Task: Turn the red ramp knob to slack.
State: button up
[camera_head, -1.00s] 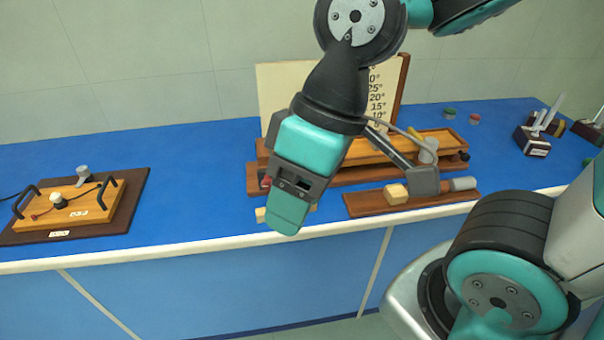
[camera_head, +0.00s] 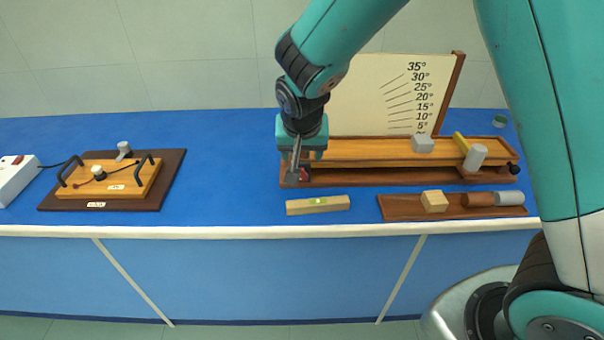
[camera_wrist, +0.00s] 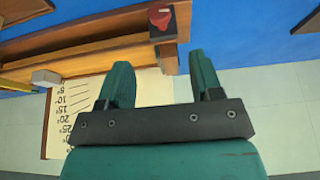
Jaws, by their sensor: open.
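The red ramp knob (camera_head: 304,174) sits at the left end of the wooden ramp (camera_head: 365,151), low on its front side. In the wrist view the red knob (camera_wrist: 160,17) shows at the top, on a dark block at the ramp's end. My gripper (camera_head: 303,155) is above and just behind the knob in the head view, pointing down. In the wrist view my gripper (camera_wrist: 160,75) has its two teal fingers spread with nothing between them. The knob lies beyond the fingertips, apart from them. Which way the knob is set cannot be told.
An angle board (camera_head: 400,100) stands behind the ramp. A grey block (camera_head: 422,144) and a grey cylinder (camera_head: 475,157) are on the ramp. A level (camera_head: 318,205) and a tray of blocks (camera_head: 400,207) lie in front. A wooden device (camera_head: 110,180) stands left; blue bench between is clear.

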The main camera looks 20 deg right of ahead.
jog(key=p+x, duration=0.2)
jog(key=x, duration=1)
jog(key=shift+f, duration=0.25)
jog(key=c, duration=0.9)
